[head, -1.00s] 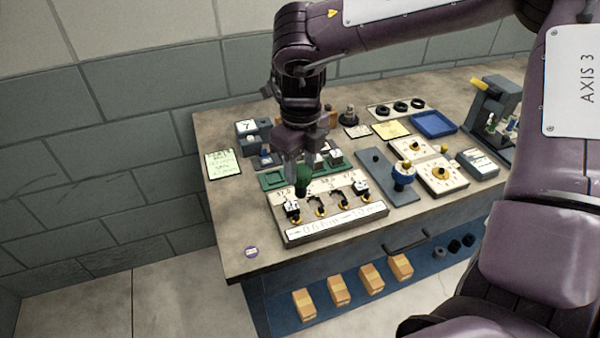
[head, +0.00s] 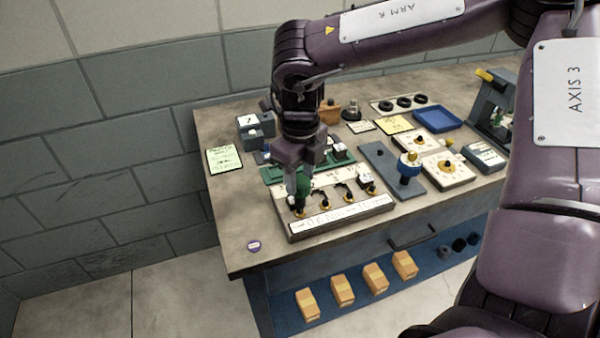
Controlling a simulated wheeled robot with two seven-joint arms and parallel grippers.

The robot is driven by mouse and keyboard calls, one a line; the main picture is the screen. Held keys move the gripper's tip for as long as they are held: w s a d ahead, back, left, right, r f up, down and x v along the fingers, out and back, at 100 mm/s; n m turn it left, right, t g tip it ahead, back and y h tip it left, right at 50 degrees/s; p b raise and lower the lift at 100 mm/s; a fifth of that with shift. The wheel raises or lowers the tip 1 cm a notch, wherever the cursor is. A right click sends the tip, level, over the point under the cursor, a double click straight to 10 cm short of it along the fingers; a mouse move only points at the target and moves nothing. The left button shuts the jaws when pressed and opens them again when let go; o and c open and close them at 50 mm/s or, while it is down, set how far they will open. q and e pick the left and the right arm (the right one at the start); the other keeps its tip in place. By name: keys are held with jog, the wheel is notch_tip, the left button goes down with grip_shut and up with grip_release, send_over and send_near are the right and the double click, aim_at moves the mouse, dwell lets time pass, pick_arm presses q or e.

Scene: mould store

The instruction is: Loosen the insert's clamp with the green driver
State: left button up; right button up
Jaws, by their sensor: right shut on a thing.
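My right gripper (head: 297,178) is shut on the green driver (head: 303,188) and holds it upright over the left end of the clamp board (head: 345,216). The driver's dark lower end is at the leftmost clamp (head: 299,212), beside its yellow part. I cannot tell whether it is seated on the clamp. Further right on the board are more dark clamps with yellow rings, and a white insert block (head: 366,181) at the right end. My left gripper is out of view.
A green tray (head: 270,176) lies behind the board.

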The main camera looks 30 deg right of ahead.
dwell(0.6)
jog(key=shift+f, duration=0.1)
jog(key=shift+f+b, duration=0.2)
jog(key=shift+b, duration=0.4)
dwell(1.0)
jog(key=shift+f+b, duration=0.85)
jog(key=shift+f, duration=0.1)
dwell(0.5)
